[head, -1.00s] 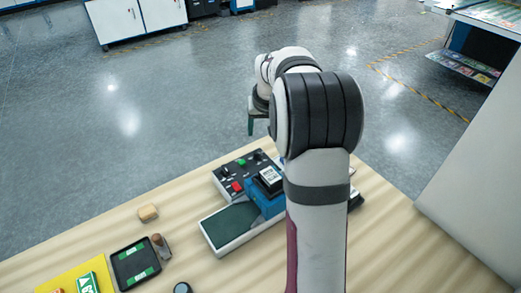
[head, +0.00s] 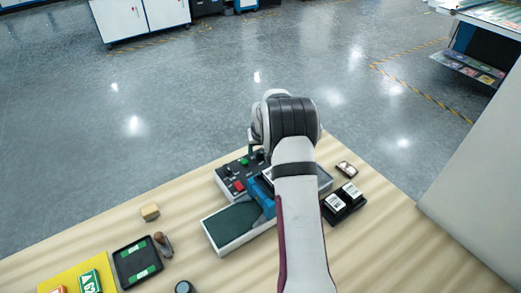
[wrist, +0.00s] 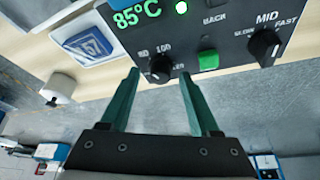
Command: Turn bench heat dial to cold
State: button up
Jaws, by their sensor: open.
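The bench heat dial (wrist: 161,70) is a black knob on the dark control panel (wrist: 218,22), below a green 85°C readout (wrist: 137,15) in the wrist view. Its scale marks are partly legible, and its setting is hard to tell. My gripper (wrist: 159,74) is open, its two green fingertips on either side of the dial with visible gaps; I cannot tell how far above the panel they are. In the head view the panel (head: 229,174) is at the back of the laminator, and my arm hides most of the gripper.
A second black knob (wrist: 265,46), marked SLOW, MID and FAST, and a green button (wrist: 208,60) are close to the right finger. Black holders with white labels (head: 343,203) stand right of my arm. A black tray (head: 137,262) and a tan block (head: 150,212) lie left.

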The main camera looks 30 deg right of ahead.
jog(key=shift+c, duration=0.3)
grip_shut()
jog(key=n+y, duration=0.1)
jog(key=n, duration=0.3)
jog(key=n+y, duration=0.1)
jog(key=n, duration=0.1)
jog(key=shift+d+n+t+y, duration=0.25)
jog(key=shift+n+t+y, duration=0.05)
jog(key=shift+n, duration=0.1)
jog(key=n+y, duration=0.1)
jog(key=n, duration=0.2)
jog(key=shift+d, duration=0.1)
jog(key=shift+d+n+g+y, duration=0.1)
jog(key=shift+n+g+y, duration=0.55)
jog(key=shift+n, duration=1.35)
